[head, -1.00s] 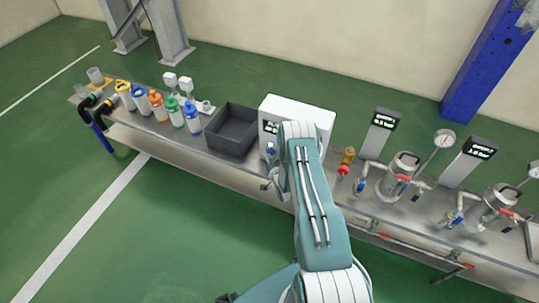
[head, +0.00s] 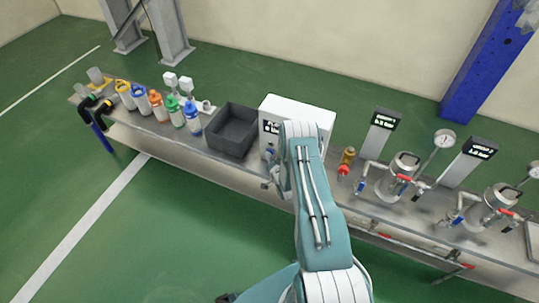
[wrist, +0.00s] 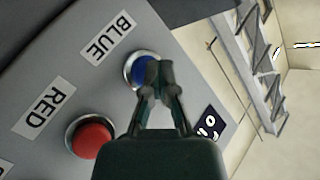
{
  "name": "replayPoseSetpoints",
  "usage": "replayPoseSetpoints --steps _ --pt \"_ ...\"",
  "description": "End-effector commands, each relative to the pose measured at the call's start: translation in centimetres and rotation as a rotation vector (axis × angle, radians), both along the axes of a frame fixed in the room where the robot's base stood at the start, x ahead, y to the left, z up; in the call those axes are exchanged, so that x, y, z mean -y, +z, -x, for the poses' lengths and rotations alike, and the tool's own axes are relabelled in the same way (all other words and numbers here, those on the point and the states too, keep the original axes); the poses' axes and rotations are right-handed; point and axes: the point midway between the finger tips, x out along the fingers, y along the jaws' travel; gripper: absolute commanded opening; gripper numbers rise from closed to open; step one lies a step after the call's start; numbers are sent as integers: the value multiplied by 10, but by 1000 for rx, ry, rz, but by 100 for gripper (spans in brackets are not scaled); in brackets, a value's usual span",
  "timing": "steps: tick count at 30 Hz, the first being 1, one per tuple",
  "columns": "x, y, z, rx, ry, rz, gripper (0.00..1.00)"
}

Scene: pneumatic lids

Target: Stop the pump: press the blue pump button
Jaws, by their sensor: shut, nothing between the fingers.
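The pump box (head: 300,112) is a white box on the bench, partly hidden behind my arm in the head view. In the wrist view its grey panel (wrist: 165,35) carries the blue button (wrist: 138,71) in a metal ring, beside a label reading BLUE (wrist: 109,37). My gripper (wrist: 154,68) is shut and empty, with its fingertips over the right part of the blue button. I cannot tell whether the tips touch it or whether it is pushed in. In the head view my arm hides the button.
A red button (wrist: 92,138) with a RED label (wrist: 44,112) sits below left on the same panel. In the head view a dark open crate (head: 232,131) stands left of the box, and a red-handled brass valve (head: 346,162) and steel vessels (head: 402,175) stand right.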

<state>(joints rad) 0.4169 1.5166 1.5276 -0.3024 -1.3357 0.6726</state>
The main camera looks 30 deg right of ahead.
Motion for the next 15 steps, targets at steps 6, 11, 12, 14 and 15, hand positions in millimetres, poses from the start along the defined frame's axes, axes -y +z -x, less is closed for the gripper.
replayPoseSetpoints --steps 6,11,12,14,15 --pt "0 1 1 2 -2 1 0" --pt "-5 0 4 0 0 -1 0" --pt "-8 0 6 0 1 -1 0" --pt "-13 0 9 -2 2 -2 0" --pt "-16 0 11 -2 2 -2 0"
